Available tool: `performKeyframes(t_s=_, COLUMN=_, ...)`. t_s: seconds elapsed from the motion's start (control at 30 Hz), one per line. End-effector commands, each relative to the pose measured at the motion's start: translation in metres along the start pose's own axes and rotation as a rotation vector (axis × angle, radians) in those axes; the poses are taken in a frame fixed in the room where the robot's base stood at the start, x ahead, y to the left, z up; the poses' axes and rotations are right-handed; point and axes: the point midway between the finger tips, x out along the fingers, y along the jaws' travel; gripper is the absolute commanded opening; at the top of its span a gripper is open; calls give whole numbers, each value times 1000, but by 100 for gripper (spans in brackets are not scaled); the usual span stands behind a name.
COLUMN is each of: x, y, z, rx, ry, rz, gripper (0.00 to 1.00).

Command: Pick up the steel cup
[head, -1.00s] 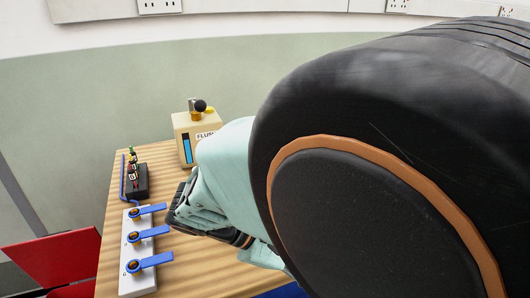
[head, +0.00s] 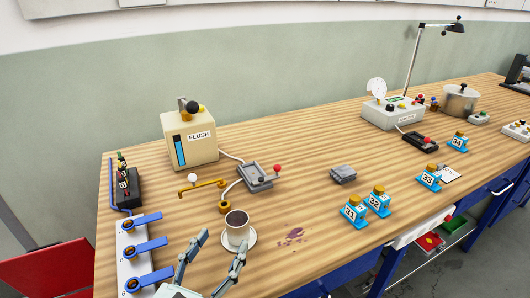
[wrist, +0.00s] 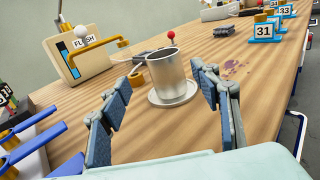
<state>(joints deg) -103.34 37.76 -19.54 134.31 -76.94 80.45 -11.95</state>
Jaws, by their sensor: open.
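My gripper (head: 221,240) is open and empty, close in front of the cup at the table's front edge. In the wrist view its two fingers (wrist: 165,103) are spread to the left and right of the cup, short of it. No contact shows.
Blue-handled valves (head: 137,250) stand to the left. The FLUSH box (head: 190,138) is at the back. A dark stain (head: 291,236) and bare wood lie right.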

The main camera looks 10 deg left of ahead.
Motion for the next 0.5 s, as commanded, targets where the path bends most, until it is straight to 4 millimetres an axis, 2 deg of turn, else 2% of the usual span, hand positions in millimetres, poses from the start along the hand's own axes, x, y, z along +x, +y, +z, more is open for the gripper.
performKeyframes(t_s=0.1, x=15, y=0, z=0, rx=1, ry=0, rz=-2, gripper=57)
performKeyframes(t_s=0.27, x=25, y=-2, z=0, rx=2, ry=-1, rz=-3, gripper=57)
performKeyframes(t_s=0.5, x=59, y=-8, z=-2, rx=3, ry=0, rz=-4, gripper=57)
